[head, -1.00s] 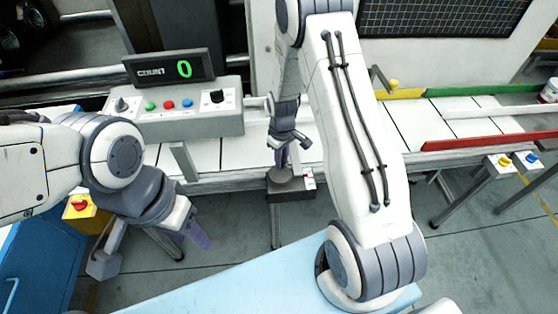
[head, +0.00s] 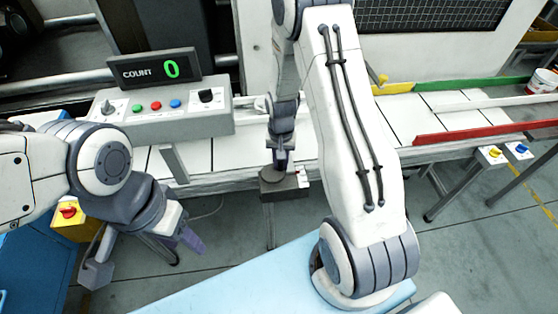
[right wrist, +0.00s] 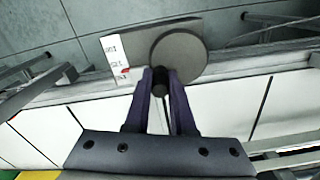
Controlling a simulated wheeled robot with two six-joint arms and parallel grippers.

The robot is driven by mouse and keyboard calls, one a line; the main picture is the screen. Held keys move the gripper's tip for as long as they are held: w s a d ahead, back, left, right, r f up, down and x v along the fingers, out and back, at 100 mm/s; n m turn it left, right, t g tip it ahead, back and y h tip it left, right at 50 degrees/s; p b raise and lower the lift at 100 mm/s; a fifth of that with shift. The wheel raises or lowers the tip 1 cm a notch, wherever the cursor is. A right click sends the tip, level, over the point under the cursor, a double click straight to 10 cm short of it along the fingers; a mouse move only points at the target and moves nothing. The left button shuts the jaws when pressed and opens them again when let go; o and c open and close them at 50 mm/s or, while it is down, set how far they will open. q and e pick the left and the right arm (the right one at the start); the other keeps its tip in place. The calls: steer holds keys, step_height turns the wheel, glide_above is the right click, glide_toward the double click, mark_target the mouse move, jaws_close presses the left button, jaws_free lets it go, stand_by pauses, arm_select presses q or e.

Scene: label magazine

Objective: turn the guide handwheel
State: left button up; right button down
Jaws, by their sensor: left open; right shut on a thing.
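The guide handwheel is a round grey disc (right wrist: 178,54) on a small grey block below the conveyor's front edge. It also shows in the head view (head: 283,182). A dark knob (right wrist: 160,89) stands at the disc's edge in the right wrist view. My right gripper (right wrist: 160,78) has its purple fingers closed on this knob; in the head view the gripper (head: 281,164) is just above the disc, partly hidden by my arm. My left gripper (head: 190,238) is open and empty at the lower left, away from the handwheel.
A control box (head: 160,120) with coloured buttons and a display (head: 154,68) reading COUNT 0 stands on the conveyor, left of the handwheel. A white label (right wrist: 117,55) is beside the disc. Red (head: 470,133) and green (head: 443,85) guide rails lie to the right.

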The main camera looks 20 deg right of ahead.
mark_target(277, 179)
steer(key=m, duration=0.2)
steer(key=s+m, duration=0.1)
steer(key=m, duration=0.1)
steer(key=shift+m, duration=0.4)
steer(key=m, duration=0.3)
steer(key=s+m, duration=0.1)
steer(key=shift+a, duration=0.35)
steer(key=m, duration=0.3)
steer(key=a+m, duration=0.1)
steer(key=m, duration=0.1)
steer(key=shift+s, duration=0.4)
steer(key=shift+s+a+m, duration=0.1)
steer(key=shift+a+m, duration=0.15)
steer(key=shift+m, duration=0.8)
steer(key=shift+a+m, duration=0.25)
steer(key=shift+m, duration=0.8)
steer(key=c, duration=0.8)
jaws_free()
steer(key=shift+o, duration=0.2)
steer(key=shift+b, duration=0.3)
step_height(277, 179, up, 10)
steer(key=shift+r+b, duration=0.25)
steer(key=shift+b, duration=0.2)
